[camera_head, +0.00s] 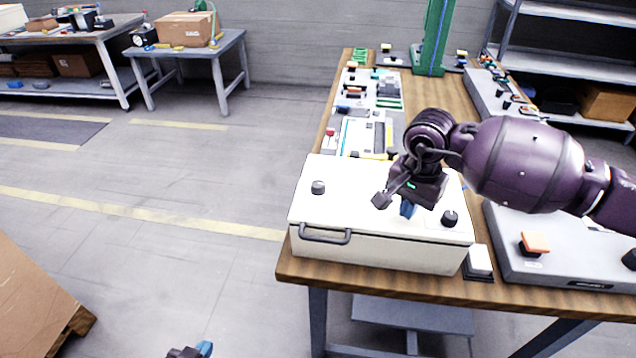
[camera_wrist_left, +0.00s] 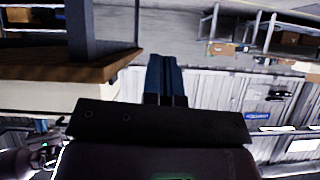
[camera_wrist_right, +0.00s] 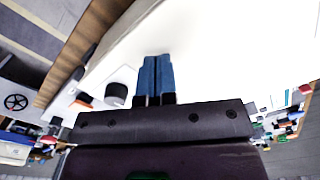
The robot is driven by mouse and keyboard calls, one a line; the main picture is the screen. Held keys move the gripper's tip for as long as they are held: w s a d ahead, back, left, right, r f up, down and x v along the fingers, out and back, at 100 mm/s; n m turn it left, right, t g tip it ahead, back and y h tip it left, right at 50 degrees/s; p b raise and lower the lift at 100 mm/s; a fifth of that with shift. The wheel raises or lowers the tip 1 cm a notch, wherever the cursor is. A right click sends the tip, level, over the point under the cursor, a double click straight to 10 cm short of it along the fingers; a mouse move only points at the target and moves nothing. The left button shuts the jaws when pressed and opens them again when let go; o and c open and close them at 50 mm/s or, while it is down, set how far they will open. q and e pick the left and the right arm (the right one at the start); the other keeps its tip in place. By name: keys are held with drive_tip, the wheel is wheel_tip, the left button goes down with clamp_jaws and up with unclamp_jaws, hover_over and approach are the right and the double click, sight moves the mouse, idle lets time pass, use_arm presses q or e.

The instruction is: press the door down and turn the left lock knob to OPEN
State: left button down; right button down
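The white box's door (camera_head: 365,190) is its pale top panel; it looks down or nearly down. The left lock knob (camera_head: 317,187) is a dark knob near the door's left edge. The right lock knob (camera_head: 449,218) is near the right edge and shows in the right wrist view (camera_wrist_right: 116,94). Knob markings are too small to read. My right gripper (camera_head: 407,209) is over the door between the knobs, blue fingers together (camera_wrist_right: 157,78); I cannot tell whether they touch it. My left gripper (camera_head: 204,349) is low at the bottom edge, away from the box, fingers together (camera_wrist_left: 163,78), empty.
A dark handle (camera_head: 325,236) sits on the box's front. A white push button (camera_head: 480,261) is beside the box.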

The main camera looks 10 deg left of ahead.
use_arm(q)
drive_tip(key=shift+f, duration=0.4)
use_arm(e)
drive_tip(key=shift+f, duration=0.55)
use_arm(q)
drive_tip(key=shift+f+b, duration=0.35)
drive_tip(key=shift+b, duration=0.15)
use_arm(e)
drive_tip(key=shift+f, duration=0.45)
use_arm(q)
drive_tip(key=c, duration=1.8)
unclamp_jaws()
drive_tip(key=shift+s, duration=0.15)
drive_tip(key=shift+c, duration=0.2)
